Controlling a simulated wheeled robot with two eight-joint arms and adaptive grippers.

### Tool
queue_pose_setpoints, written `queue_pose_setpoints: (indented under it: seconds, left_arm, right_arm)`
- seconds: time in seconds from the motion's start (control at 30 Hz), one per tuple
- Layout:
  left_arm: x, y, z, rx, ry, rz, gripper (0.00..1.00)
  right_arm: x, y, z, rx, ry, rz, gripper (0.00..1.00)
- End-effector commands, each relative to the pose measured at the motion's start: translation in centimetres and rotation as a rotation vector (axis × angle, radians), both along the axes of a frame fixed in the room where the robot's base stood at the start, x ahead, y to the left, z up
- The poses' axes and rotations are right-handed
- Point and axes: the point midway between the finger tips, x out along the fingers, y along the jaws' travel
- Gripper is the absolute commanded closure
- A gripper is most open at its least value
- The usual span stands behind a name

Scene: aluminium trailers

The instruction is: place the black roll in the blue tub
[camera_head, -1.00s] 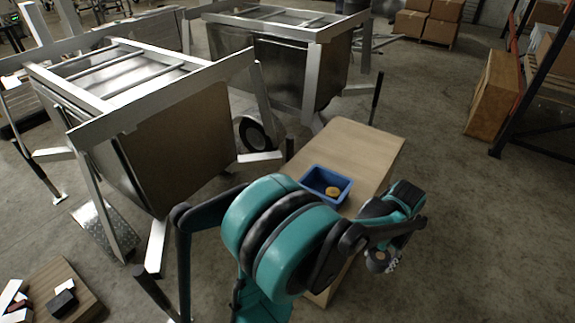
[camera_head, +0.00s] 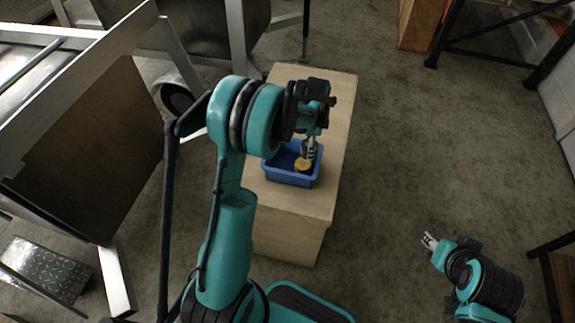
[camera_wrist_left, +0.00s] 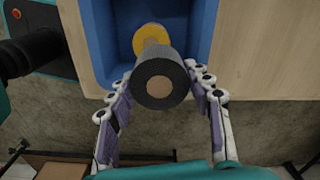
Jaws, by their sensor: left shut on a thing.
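The black roll (camera_wrist_left: 160,80), with a tan core, is between the fingers of my left gripper (camera_wrist_left: 156,90), which is shut on it. In the head view my left gripper (camera_head: 309,150) is over the blue tub (camera_head: 291,178) on the wooden table. In the left wrist view the roll overlaps the opening of the tub (camera_wrist_left: 98,45); I cannot tell whether it touches the tub. A yellow roll (camera_head: 302,163) is in the tub. My right gripper (camera_head: 428,241) hangs low at the right; its finger gap is unclear.
The tub stands on a wooden table (camera_head: 286,203) with bare top around it. Metal trailers with frames and a brown panel (camera_head: 85,150) are at the left. A dark shelf rack (camera_head: 480,62) stands at the upper right.

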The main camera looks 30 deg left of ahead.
Motion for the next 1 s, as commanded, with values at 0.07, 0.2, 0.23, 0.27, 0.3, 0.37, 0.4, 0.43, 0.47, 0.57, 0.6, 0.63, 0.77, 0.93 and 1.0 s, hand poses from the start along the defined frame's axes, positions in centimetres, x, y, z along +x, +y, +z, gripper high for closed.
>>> queue_pose_setpoints:
  seconds: [0.07,0.2,0.23,0.27,0.3,0.37,0.4,0.43,0.47,0.57,0.6,0.63,0.77,0.93,1.0]
  left_arm:
    - [-0.8,2.0,-1.6,0.000,0.000,0.007,0.81]
    - [-2.1,5.1,-3.6,0.000,0.000,0.008,0.81]
    - [-2.3,5.7,-4.0,0.000,0.000,0.008,0.81]
    - [-2.5,6.2,-4.3,0.000,0.000,0.007,0.81]
    - [-2.8,6.9,-4.7,0.000,0.000,0.007,0.81]
    - [-3.1,7.7,-5.2,0.000,0.000,0.006,0.81]
    - [-3.3,8.1,-5.4,0.000,0.000,0.006,0.81]
    - [-3.4,8.3,-5.5,0.000,0.000,0.005,0.81]
    - [-3.5,8.5,-5.6,0.000,0.000,0.005,0.81]
    - [-3.6,8.7,-6.0,0.000,0.000,0.003,0.81]
    - [-3.6,8.7,-6.3,0.000,0.000,0.003,0.81]
    - [-3.6,8.7,-6.7,0.000,0.000,0.003,0.81]
    - [-3.6,8.7,-8.8,0.000,0.000,0.003,0.81]
    - [-3.6,8.7,-9.7,0.000,0.000,0.003,0.81]
    - [-3.6,8.7,-9.6,0.000,0.000,0.004,0.81]
  right_arm:
    - [0.0,0.0,-1.0,0.000,0.000,0.000,0.60]
    - [0.0,0.0,-2.2,0.000,0.000,0.000,0.60]
    - [0.0,0.0,-2.4,0.000,0.000,0.000,0.60]
    - [0.0,0.0,-2.6,0.000,0.000,0.000,0.60]
    - [0.0,0.0,-2.8,0.000,0.000,0.000,0.60]
    - [0.0,0.0,-3.0,0.000,0.000,0.000,0.60]
    - [0.0,0.0,-3.1,0.000,0.000,0.000,0.60]
    - [0.0,0.0,-3.2,0.000,0.000,0.000,0.60]
    - [0.0,0.0,-3.2,0.000,0.000,0.000,0.60]
    - [0.0,0.0,-3.4,0.000,0.000,0.000,0.60]
    - [0.0,0.0,-3.5,0.000,0.000,0.000,0.60]
    - [0.0,0.0,-3.7,0.000,0.000,0.000,0.60]
    - [0.0,0.0,-4.8,0.000,0.000,0.000,0.60]
    - [0.0,0.0,-5.1,0.000,0.000,0.000,0.60]
    - [0.0,0.0,-5.0,0.000,0.000,0.000,0.60]
